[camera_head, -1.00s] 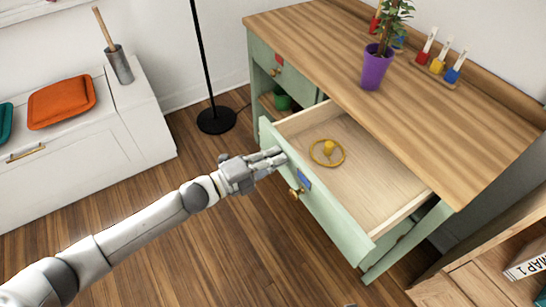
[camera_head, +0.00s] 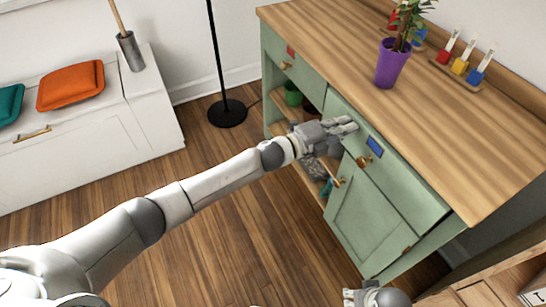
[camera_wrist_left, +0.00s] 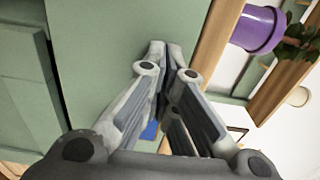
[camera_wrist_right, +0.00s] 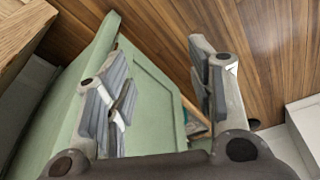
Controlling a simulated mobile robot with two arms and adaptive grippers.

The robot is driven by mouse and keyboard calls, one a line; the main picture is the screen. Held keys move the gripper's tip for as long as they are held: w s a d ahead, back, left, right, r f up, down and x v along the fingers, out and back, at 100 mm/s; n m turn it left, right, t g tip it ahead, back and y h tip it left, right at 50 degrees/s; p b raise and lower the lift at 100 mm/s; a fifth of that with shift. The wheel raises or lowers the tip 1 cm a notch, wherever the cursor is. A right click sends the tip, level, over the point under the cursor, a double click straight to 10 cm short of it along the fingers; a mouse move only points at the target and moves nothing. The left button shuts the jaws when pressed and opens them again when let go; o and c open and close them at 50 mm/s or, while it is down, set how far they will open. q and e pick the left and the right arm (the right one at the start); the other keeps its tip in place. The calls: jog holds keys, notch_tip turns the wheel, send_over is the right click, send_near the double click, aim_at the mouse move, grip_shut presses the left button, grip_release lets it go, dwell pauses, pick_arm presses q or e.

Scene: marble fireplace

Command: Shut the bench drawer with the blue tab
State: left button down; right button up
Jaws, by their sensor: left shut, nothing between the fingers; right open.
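The bench drawer with the blue tab (camera_head: 374,147) is pushed in, its green front (camera_head: 410,186) about flush with the bench. It has a brass knob (camera_head: 363,161). My left gripper (camera_head: 350,124) is shut and empty, its fingertips at the drawer front just left of the blue tab. In the left wrist view the fingers (camera_wrist_left: 172,62) meet near the green front, and a bit of the blue tab (camera_wrist_left: 150,130) shows behind them. My right gripper (camera_head: 362,296) is low at the bottom edge. In the right wrist view it is open and empty (camera_wrist_right: 160,75), near the green bench.
A purple flowerpot (camera_head: 392,66) and a rack of coloured tubes (camera_head: 459,66) stand on the wooden top. A red-tab drawer (camera_head: 291,51) is at the left. A cupboard door (camera_head: 370,215) is below. A lamp base (camera_head: 227,112) stands on the floor.

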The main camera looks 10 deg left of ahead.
pick_arm(q)
jog(key=x, duration=0.2)
jog(key=shift+w+d+r+b, duration=0.15)
jog(key=shift+d+b, duration=0.1)
jog(key=shift+b, duration=0.15)
pick_arm(e)
notch_tip(320, 180, up, 4)
jog(key=shift+w+r, duration=0.1)
jog(key=shift+r, duration=0.1)
pick_arm(q)
jog(key=shift+r, duration=0.15)
